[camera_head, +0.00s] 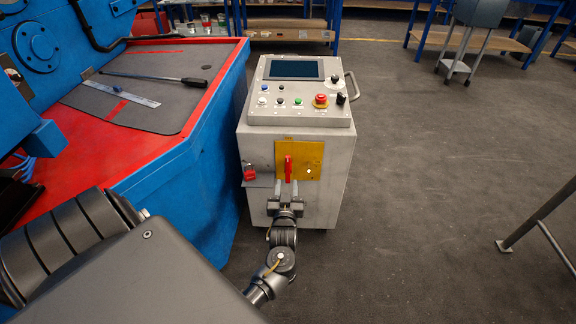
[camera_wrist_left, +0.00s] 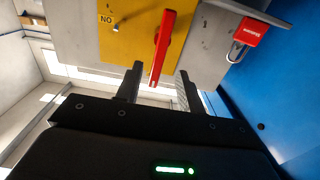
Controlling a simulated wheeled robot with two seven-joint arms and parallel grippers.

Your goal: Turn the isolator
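The isolator is a red handle (camera_head: 288,168) on a yellow plate (camera_head: 312,160) on the front of a grey control cabinet (camera_head: 338,192). The handle points up and down in the head view. My left gripper (camera_head: 288,186) is in front of the cabinet at the handle's lower end. In the left wrist view the red handle (camera_wrist_left: 162,45) comes down, slightly slanted, between the two spread fingers of the left gripper (camera_wrist_left: 157,85). I see gaps on both sides, so the fingers appear not to touch it. My right gripper is not in view.
A red padlock (camera_head: 249,172) hangs left of the plate. The cabinet top carries a screen (camera_head: 294,69), several buttons and a red emergency stop (camera_head: 321,101). A blue machine (camera_head: 205,165) with a red deck stands close on the left. Open floor (camera_head: 440,180) lies to the right.

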